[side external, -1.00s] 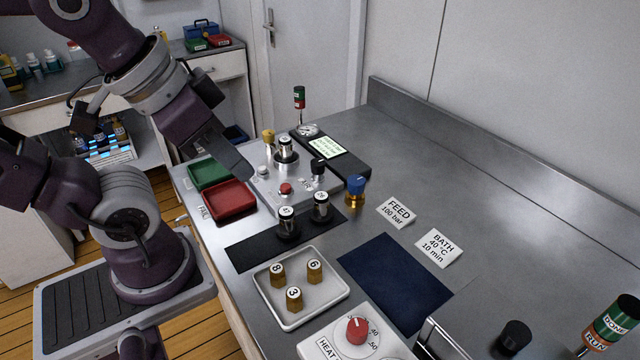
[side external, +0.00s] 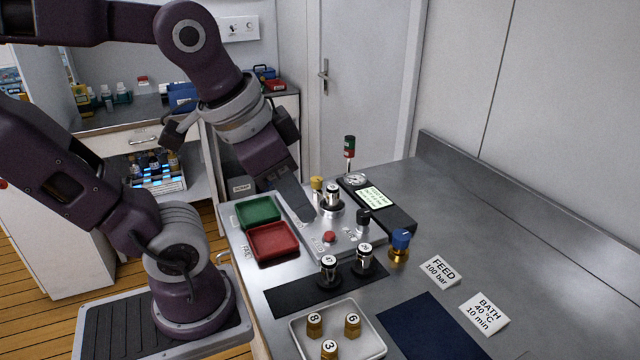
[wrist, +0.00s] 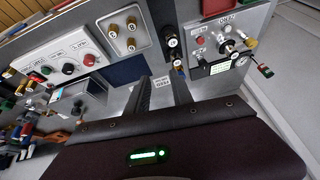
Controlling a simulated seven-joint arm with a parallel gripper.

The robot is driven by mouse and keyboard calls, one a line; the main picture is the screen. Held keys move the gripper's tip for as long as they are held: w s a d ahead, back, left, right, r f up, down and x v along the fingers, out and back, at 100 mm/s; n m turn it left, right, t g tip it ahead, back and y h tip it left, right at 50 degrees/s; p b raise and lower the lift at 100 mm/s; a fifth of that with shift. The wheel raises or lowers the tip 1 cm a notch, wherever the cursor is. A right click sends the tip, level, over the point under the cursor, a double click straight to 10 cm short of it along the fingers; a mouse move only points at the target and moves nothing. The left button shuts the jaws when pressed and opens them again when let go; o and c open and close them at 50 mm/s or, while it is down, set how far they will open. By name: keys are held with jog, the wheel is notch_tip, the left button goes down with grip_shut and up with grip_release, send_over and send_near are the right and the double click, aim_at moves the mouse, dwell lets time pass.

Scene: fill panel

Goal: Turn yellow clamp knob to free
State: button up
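The yellow clamp knob (side external: 316,183) stands at the back left of the grey fill panel (side external: 350,238), beside a silver fitting with a numbered black-and-white cylinder (side external: 332,195) in it. In the wrist view a yellow knob (wrist: 251,43) shows at the right, next to the silver fitting (wrist: 229,46). My gripper (wrist: 160,76) is open and empty in the wrist view, its two dark fingers apart. In the side view my gripper reaches down at the panel's left side, apart from the knob; its fingertips are hard to make out there.
A green tray (side external: 258,212) and a red tray (side external: 272,242) lie left of the panel. A black knob (side external: 363,216), a red button (side external: 330,237) and a blue-topped valve (side external: 400,239) are near. Two cylinders stand on a black mat (side external: 293,296). A red-green indicator (side external: 349,146) rises behind.

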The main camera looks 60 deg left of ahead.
jog(key=o, duration=0.4)
jog(key=w+a+m, duration=0.1)
jog(key=w+a, duration=0.1)
jog(key=w, duration=0.1)
jog(key=w+a+m+g+y, duration=0.1)
jog(key=w+a, duration=0.2)
jog(key=w+a+m+g+y, duration=0.1)
jog(key=w+a+m, duration=0.1)
jog(key=w, duration=0.1)
jog(key=shift+w+a+r, duration=0.2)
jog(key=shift+a+r, duration=0.05)
jog(key=shift+a, duration=0.1)
jog(key=m+g+y, duration=0.1)
jog(key=m+g, duration=0.4)
jog(key=m, duration=0.3)
send_near(317, 179)
jog(key=f, duration=0.1)
jog(key=shift+y, duration=0.3)
jog(key=x, duration=0.7)
jog(key=shift+s, duration=0.1)
jog(key=shift+a+f, duration=0.15)
jog(key=shift+f, duration=0.25)
jog(key=shift+c, duration=0.3)
grip_shut()
